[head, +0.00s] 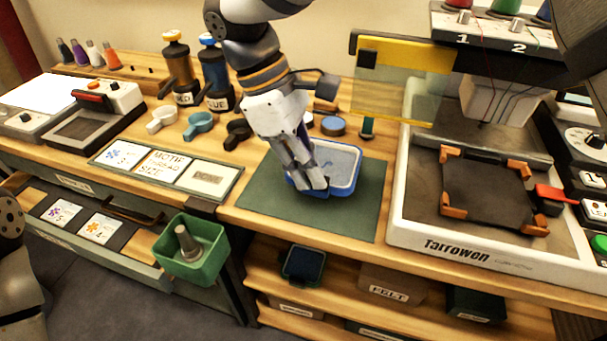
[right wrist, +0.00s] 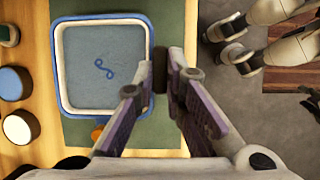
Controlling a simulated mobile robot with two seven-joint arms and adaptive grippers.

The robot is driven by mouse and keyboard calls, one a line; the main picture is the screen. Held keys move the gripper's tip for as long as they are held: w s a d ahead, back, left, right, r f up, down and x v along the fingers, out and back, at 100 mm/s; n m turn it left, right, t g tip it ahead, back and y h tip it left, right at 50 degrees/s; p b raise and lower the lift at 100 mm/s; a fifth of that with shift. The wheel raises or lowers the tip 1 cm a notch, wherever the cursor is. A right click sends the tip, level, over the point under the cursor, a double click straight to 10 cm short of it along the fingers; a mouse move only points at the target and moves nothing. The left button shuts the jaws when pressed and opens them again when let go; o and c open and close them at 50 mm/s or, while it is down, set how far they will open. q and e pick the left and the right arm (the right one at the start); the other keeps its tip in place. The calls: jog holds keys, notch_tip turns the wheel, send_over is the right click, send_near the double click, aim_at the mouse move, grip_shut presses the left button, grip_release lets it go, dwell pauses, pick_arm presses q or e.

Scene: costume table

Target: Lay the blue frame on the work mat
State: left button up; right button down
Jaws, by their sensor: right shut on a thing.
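The blue frame (head: 343,165) has a rounded blue rim and a grey-blue mesh with a small blue motif. It lies flat over the dark green work mat (head: 262,195); I cannot tell whether it touches the mat fully. My right gripper (head: 313,188) points down and is shut on the frame's near rim. In the right wrist view the frame (right wrist: 104,68) is left of my right gripper (right wrist: 160,78), over the mat (right wrist: 166,140). My left gripper (right wrist: 236,44) appears at the top right of that view, over the floor; its jaw gap is unclear.
The press labelled Tarrowen (head: 470,250) stands right of the mat, with a yellow-edged screen (head: 400,85) raised at its left. Cards (head: 165,165) lie left of the mat. A green bin (head: 190,255) hangs at the front. Round pots (head: 333,125) sit behind the mat.

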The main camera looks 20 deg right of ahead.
pick_arm(q)
jog(key=shift+s+f, duration=0.15)
jog(key=shift+f, duration=0.05)
pick_arm(e)
jog(key=shift+w+f, duration=0.2)
jog(key=shift+f, duration=0.7)
jog(key=shift+w+f, duration=0.15)
jog(key=shift+f, duration=0.75)
jog(key=shift+f, duration=0.2)
jog(key=c, duration=1.7)
grip_release()
jog(key=shift+o, duration=0.2)
